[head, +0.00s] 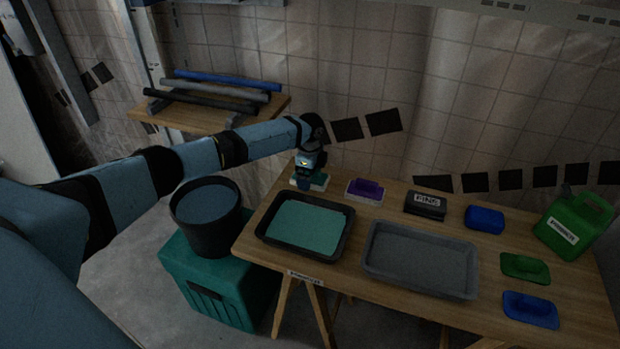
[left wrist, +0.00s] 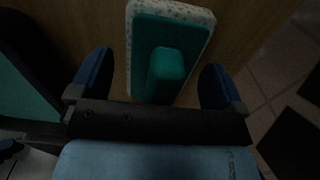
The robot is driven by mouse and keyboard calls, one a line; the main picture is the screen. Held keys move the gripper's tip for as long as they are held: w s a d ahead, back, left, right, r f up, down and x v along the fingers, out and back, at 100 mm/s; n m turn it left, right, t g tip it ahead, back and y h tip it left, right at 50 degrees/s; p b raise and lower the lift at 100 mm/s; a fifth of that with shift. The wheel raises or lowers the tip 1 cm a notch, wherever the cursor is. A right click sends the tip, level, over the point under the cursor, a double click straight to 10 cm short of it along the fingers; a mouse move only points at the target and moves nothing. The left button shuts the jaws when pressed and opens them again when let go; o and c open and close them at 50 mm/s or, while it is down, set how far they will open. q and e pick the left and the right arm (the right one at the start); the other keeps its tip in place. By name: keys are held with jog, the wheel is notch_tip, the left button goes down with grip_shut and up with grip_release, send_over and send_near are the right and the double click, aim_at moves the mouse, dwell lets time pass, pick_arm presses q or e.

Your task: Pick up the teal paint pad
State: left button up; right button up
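The teal paint pad (left wrist: 168,72) has a teal back with a raised teal grip and a pale speckled pad edge. In the head view the teal paint pad (head: 319,181) lies at the table's back left corner, partly hidden by my gripper. My left gripper (head: 304,184) is directly over it. In the left wrist view my left gripper (left wrist: 155,80) is open, with one blue finger on each side of the pad's grip and gaps between them. My right gripper is not in view.
On the wooden table (head: 361,219) stand a black tray of teal paint (head: 305,228), a grey tray (head: 420,260), a purple pad (head: 365,190), a black block (head: 426,204), blue and green pads, and a green jug (head: 575,226). A black bucket (head: 207,215) sits left on a teal crate.

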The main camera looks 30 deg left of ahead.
pick_arm(q)
jog(key=c, duration=0.9)
jog(key=shift+r, duration=0.1)
notch_tip(320, 180, up, 20)
jog(key=p, duration=0.3)
jog(key=shift+p, duration=0.3)
jog(key=o, duration=0.4)
jog(key=shift+c, duration=1.4)
